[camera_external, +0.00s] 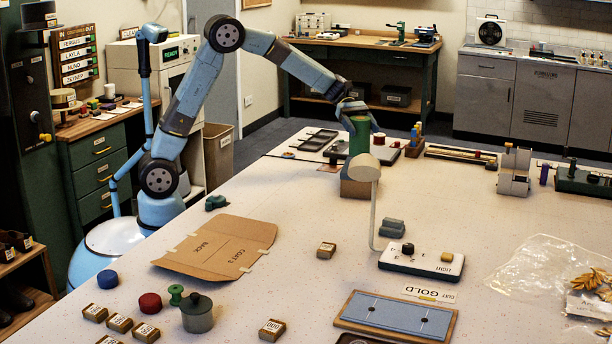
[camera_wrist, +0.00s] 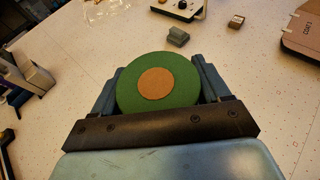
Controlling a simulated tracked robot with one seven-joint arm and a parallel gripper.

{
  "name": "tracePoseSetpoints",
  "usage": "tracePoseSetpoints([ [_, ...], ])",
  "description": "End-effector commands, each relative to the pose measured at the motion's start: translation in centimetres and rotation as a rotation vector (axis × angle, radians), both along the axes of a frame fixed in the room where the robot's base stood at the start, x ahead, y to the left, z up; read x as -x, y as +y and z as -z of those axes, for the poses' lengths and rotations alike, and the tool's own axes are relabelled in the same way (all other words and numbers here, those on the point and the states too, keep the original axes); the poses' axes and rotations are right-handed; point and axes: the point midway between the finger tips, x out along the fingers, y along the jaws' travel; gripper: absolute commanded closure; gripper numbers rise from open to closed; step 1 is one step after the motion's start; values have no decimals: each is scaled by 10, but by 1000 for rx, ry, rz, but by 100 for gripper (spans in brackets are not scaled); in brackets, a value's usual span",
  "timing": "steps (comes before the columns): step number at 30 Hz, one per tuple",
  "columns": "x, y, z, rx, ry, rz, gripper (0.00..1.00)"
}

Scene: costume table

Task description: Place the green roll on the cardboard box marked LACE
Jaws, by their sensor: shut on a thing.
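The green roll (camera_external: 357,132) is upright in my gripper (camera_external: 359,121), at the far middle of the table. In the wrist view the green roll's round end (camera_wrist: 128,86), with a brown core, sits between the two fingers of my gripper (camera_wrist: 160,85), which is shut on it. A brown cardboard box (camera_external: 350,189) stands directly under the roll in the outside view. A lamp head hides part of the roll's lower end and the box, so I cannot tell whether they touch. I cannot read any marking on this box.
A cream lamp (camera_external: 364,168) on a bent stem stands in front of the roll and box. A flat cardboard sheet (camera_external: 218,246) lies left. Black trays (camera_external: 318,140) lie behind.

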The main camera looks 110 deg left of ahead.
Motion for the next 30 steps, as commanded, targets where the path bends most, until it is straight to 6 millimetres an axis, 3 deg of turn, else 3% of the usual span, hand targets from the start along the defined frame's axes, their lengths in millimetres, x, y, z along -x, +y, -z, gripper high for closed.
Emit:
tracePoseSetpoints([
  [5, -8, 2, 10, 2, 0, 1, 58],
  [12, -8, 3, 40, 2, 2, 0, 58],
  [22, -8, 3, 42, 0, 0, 0, 58],
  [23, -8, 3, 42, 1, 1, 0, 24],
  [30, -8, 3, 42, 0, 0, 0, 1],
])
